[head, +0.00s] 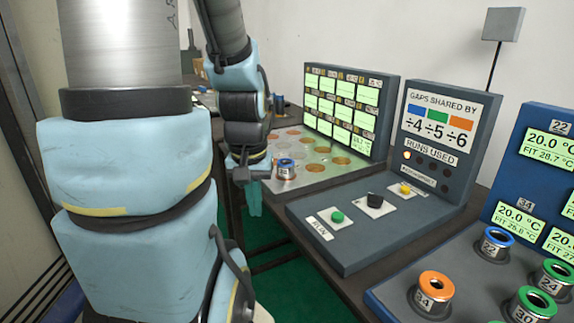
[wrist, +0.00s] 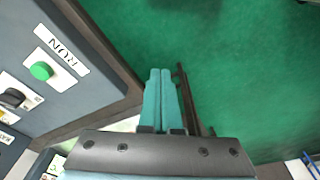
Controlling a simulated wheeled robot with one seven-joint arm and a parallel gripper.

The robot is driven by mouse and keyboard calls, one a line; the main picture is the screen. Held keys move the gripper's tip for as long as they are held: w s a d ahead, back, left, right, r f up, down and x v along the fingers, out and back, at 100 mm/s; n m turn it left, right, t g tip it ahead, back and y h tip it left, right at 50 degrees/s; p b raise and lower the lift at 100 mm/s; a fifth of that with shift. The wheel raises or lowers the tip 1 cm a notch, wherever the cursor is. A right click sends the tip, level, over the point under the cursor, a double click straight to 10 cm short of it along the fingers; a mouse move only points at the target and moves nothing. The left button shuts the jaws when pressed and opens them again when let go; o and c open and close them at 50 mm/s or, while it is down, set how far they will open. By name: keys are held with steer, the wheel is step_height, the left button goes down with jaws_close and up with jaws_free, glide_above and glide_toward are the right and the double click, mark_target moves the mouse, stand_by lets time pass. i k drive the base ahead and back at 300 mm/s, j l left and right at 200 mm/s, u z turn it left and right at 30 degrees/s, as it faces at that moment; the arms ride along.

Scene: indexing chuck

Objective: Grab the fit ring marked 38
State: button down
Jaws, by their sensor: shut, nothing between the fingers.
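My gripper (head: 254,200) hangs with its teal fingers pointing down, left of the control console and above the green floor. The wrist view shows the two fingers (wrist: 159,98) together and empty. I cannot read 38 on any ring. On the blue rack at the lower right stand a blue ring marked 22 (head: 495,242), an orange ring marked 34 (head: 434,290), a green ring marked 30 (head: 533,304) and another green ring (head: 554,276) whose mark is hard to read. A blue-topped ring (head: 286,168) stands on the far plate, its mark too small to read.
The grey console (head: 345,252) holds a green RUN button (head: 337,217), a black knob (head: 375,200) and a yellow button (head: 405,189). The sign panel (head: 438,120) rises behind it. The far plate (head: 310,180) has several coloured round spots. The green floor (wrist: 240,80) below my gripper is clear.

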mark_target(285, 166)
steer(key=k+l+u, duration=0.1)
steer(key=u, duration=0.3)
steer(key=k+u, duration=0.1)
steer(key=u, duration=0.35)
steer(key=k+u, duration=0.1)
steer(key=u, duration=0.3)
steer(key=k+u, duration=0.15)
steer(key=u, duration=0.3)
steer(key=k+j, duration=0.25)
steer(key=k, duration=0.1)
